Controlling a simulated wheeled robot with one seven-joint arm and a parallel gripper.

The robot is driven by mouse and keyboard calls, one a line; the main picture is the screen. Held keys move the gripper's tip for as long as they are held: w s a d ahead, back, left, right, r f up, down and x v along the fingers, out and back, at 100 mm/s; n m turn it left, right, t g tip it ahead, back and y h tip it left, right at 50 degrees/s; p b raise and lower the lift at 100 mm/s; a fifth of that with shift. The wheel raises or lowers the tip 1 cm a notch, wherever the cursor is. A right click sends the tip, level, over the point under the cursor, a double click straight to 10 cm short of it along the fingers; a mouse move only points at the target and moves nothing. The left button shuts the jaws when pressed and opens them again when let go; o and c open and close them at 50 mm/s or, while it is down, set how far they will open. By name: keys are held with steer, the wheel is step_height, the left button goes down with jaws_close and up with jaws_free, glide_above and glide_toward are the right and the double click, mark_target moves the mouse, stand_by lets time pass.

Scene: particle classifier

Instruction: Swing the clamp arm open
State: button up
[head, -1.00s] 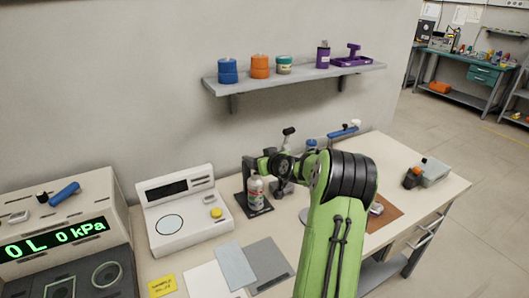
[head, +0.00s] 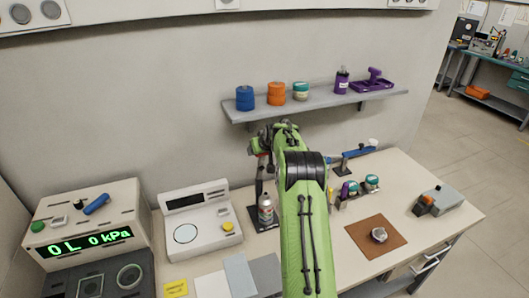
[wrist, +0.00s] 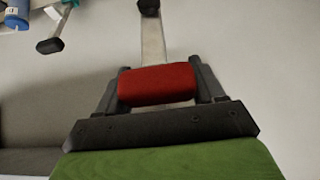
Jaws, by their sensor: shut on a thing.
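My gripper (wrist: 158,90) is shut on a red grip (wrist: 158,84), which lies crosswise between its two dark fingers. A flat grey bar (wrist: 153,45) runs from beyond the red grip to a black end (wrist: 149,5) at the top of the wrist view; it looks like the clamp arm. In the head view my gripper (head: 259,146) is above the dark clamp base, beside a post. A bottle (head: 265,208) stands upright on that base (head: 255,221). My arm hides part of the clamp.
The wall shelf (head: 320,104) with several containers is close behind my arm. A white instrument (head: 195,218) stands left of the bottle. A brown mat (head: 366,231) and a blue-handled tool (head: 358,153) are to the right.

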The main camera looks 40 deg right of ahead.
steer(key=shift+w+d+p, duration=0.2)
steer(key=shift+w+p, duration=0.5)
steer(key=shift+w+d+p, duration=0.2)
steer(key=shift+w+p, duration=0.45)
steer(key=shift+w, duration=0.05)
steer(key=shift+w+d+f+p, duration=0.1)
steer(key=shift+w+f+p, duration=0.2)
steer(key=shift+w, duration=0.05)
steer(key=shift+f, duration=0.2)
steer(key=o, duration=1.3)
steer(key=shift+w, duration=0.1)
steer(key=shift+c, duration=0.2)
steer(key=shift+o, duration=0.9)
steer(key=shift+w+d+f, duration=0.1)
steer(key=shift+w+d, duration=0.05)
steer(key=shift+w, duration=0.2)
steer(key=b+v, duration=0.3)
steer(key=v, duration=1.3)
steer(key=shift+b, duration=0.4)
steer(key=shift+d, duration=0.1)
